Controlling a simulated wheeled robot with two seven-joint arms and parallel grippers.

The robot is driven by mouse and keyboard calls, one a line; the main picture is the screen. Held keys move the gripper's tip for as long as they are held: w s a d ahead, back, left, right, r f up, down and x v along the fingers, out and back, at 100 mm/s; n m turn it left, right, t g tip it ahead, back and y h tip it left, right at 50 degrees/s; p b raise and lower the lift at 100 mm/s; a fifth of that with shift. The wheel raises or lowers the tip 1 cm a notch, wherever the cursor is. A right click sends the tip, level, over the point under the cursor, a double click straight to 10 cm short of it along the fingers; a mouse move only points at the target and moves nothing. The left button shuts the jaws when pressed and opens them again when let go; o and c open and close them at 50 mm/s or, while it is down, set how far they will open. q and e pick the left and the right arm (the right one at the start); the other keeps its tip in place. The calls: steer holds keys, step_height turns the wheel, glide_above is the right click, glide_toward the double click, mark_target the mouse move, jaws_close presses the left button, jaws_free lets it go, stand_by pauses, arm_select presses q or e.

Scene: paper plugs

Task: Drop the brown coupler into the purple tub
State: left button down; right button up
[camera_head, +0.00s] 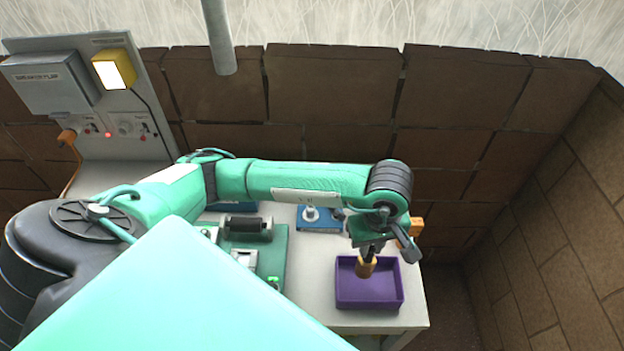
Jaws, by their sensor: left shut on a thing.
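The purple tub (382,302) stands near the right end of the pale table. My left gripper (367,257) comes in from the left and points down over the tub's far left part. It is shut on the brown coupler (366,268), a small brown piece that shows below the fingers, against the tub's inside. I cannot tell how far it is above the tub floor. My right gripper is not in view.
A green fixture (272,262) with a dark roller is on the table (313,276) left of the tub. A blue block (318,226) with a white fitting stands behind. An orange part (416,227) is partly hidden by my wrist. A grey panel (108,150) with an orange plug is at the back left.

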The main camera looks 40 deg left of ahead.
mark_target(368, 259)
arm_select(q)
steer(key=shift+f+b, duration=0.7)
steer(key=shift+f, duration=2.2)
steer(key=c, duration=1.2)
jaws_free()
steer(key=shift+c, duration=0.2)
step_height(368, 259, up, 12)
steer(key=b, duration=0.3)
steer(key=shift+b, duration=0.35)
steer(key=shift+r, duration=0.95)
